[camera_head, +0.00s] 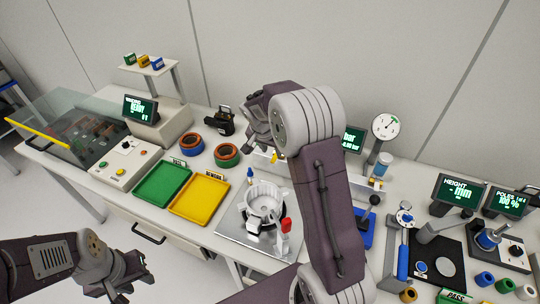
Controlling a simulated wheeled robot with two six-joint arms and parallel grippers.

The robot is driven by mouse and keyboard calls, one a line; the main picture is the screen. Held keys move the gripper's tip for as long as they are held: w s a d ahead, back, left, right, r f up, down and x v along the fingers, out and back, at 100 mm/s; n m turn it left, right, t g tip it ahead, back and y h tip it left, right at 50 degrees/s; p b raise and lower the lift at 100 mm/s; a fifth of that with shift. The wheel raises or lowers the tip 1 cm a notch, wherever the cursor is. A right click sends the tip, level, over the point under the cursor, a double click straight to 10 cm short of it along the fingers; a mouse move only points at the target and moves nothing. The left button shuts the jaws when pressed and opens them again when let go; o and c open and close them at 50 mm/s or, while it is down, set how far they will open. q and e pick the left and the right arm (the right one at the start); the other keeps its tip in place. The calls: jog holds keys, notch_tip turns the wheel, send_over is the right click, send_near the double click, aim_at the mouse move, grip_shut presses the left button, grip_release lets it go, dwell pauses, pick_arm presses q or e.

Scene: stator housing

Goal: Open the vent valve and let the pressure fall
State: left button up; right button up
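A round white dial gauge (386,127) stands on a post at the back right. A dark display (353,140) reading in bar is partly hidden behind my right arm. A small yellow part (274,157) shows just below my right gripper; I cannot tell whether it is the vent valve.
A pale finned housing (263,203) stands on a metal plate (222,222), with a red-handled part (285,238) beside it. Green (148,196) and yellow (187,209) trays lie to the left. A blue-handled device (403,255) and height display (459,192) stand right.

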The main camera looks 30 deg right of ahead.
aim_at(273, 160)
jog(key=x, duration=0.2)
jog(key=p+x, duration=0.1)
jog(key=x, duration=0.1)
jog(key=a+x, duration=0.1)
jog(key=x, duration=0.2)
jog(key=shift+w+d+f, duration=0.1)
jog(key=shift+w+f, duration=0.05)
jog(key=shift+w, duration=0.15)
jog(key=shift+d+f, duration=0.25)
jog(key=shift+a+r, duration=0.1)
jog(key=shift+a, duration=0.1)
jog(key=shift+c, duration=1.2)
grip_shut()
